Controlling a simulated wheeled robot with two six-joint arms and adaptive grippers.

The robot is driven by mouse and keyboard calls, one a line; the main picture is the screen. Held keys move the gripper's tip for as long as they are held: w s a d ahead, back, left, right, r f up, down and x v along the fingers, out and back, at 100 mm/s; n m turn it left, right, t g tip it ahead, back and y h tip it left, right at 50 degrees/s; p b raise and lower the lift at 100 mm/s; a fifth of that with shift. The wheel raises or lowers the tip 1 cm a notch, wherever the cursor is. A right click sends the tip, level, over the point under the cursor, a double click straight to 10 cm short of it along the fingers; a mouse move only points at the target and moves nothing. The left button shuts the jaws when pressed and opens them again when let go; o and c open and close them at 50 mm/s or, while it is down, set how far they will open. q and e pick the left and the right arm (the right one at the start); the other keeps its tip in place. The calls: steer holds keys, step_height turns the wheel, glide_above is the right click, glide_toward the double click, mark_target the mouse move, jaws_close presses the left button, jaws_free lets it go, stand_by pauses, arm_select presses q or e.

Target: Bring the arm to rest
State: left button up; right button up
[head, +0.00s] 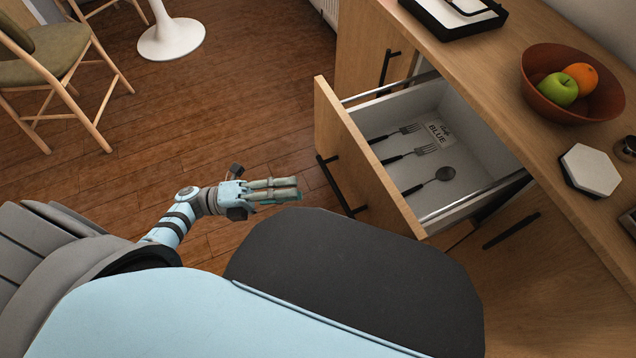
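My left arm (172,228) comes in from the lower left and is held out over the floor. My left gripper (297,188) points to the right, in front of the open drawer (365,178) and apart from its front and handle. Its fingers look close together from this angle, and I cannot tell whether they are open or shut. I see nothing held in it. My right arm and gripper are not in view.
On the counter (470,70) stand a brown bowl (545,104) of fruit and a white hexagonal item (592,168). A chair (40,62) stands upper left; the floor between is clear.

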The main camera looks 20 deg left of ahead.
arm_select(q)
steer(key=shift+v, duration=1)
steer(key=shift+w+f, duration=0.1)
